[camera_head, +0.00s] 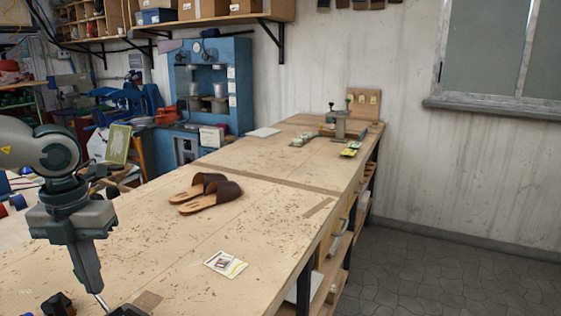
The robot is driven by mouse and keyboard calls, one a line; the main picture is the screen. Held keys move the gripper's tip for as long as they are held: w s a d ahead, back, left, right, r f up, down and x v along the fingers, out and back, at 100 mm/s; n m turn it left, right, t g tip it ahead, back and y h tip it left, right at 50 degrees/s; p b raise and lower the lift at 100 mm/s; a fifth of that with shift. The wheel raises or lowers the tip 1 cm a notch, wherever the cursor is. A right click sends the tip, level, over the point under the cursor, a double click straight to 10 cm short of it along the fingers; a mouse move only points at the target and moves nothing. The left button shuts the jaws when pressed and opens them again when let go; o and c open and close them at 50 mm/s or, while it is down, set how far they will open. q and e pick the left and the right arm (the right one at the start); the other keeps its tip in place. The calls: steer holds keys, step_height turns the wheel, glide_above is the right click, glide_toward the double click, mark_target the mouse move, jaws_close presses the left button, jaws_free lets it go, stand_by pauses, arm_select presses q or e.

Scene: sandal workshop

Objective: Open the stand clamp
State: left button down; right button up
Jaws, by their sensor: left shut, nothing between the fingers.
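My left gripper (92,287) hangs fingers down over the near left of the workbench, shut and empty. Just below its tips, a thin silvery rod (102,303) leads down to a dark part (127,311) cut off by the bottom edge. I cannot tell whether these belong to the stand clamp, nor whether the fingertips touch the rod. A small stand with green-topped posts (341,122) stands upright at the bench's far end. It is too small to tell whether it has a clamp or how that is set. My right gripper is out of view.
Brown sandals (207,192) lie mid-bench on the wooden workbench (270,210). A printed card (226,264) lies nearer. A small dark object (58,304) sits at the lower left. A blue cabinet (212,85) stands behind. The bench right of the gripper is mostly clear.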

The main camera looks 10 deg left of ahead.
arm_select(q)
steer(key=shift+r, duration=0.1)
step_height(320, 180, up, 7)
steer(key=d+p, duration=0.1)
steer(key=p, duration=0.1)
steer(key=shift+s+r+p, duration=0.15)
steer(key=shift+p, duration=0.15)
stand_by(0.5)
stand_by(0.3)
